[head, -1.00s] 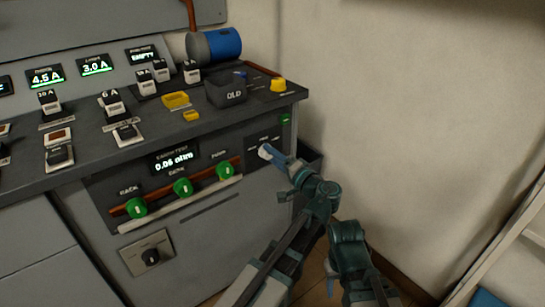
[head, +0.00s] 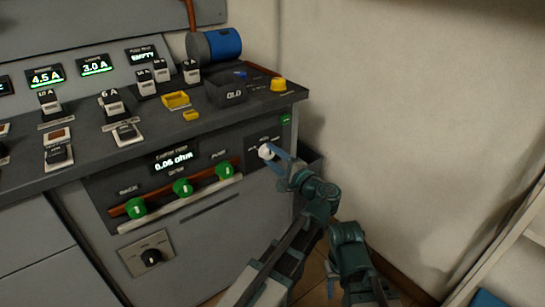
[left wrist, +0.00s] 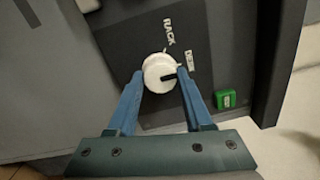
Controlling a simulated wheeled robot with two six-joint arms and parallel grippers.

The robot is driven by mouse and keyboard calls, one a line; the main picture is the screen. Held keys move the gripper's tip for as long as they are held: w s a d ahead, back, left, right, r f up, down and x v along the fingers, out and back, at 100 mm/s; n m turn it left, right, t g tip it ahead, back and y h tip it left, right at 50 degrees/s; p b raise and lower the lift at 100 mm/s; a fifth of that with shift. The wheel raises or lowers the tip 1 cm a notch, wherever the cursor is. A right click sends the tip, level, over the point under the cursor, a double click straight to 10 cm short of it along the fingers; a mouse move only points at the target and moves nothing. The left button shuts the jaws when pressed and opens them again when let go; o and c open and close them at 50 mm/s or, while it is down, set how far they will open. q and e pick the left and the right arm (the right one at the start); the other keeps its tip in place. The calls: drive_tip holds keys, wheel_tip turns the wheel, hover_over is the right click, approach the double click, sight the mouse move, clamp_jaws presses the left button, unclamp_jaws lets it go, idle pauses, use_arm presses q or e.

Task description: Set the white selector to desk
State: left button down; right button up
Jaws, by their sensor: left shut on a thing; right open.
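The white selector (head: 265,152) is a round knob on the right end of the grey console front. It also shows in the left wrist view (left wrist: 157,70), with a dark pointer mark toward the right finger. A RACK label (left wrist: 170,32) lies beyond it; a second label (left wrist: 190,61) beside it is too blurred to read. My left gripper (head: 274,156) is shut on the knob, with one blue finger on each side (left wrist: 159,82). My right gripper (head: 330,286) appears low beside the other arm, away from the console, and its fingers are hard to make out.
Green knobs (head: 183,187) stand along a rail left of the selector. A dark bin marked OLD (head: 228,92) and a yellow button (head: 278,85) are on the ledge above. A bare wall (head: 420,120) lies to the right, and a pale shelf (head: 520,250) at the far right.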

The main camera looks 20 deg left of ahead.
idle(0.3)
use_arm(q)
drive_tip(key=shift+c, duration=1.5)
unclamp_jaws()
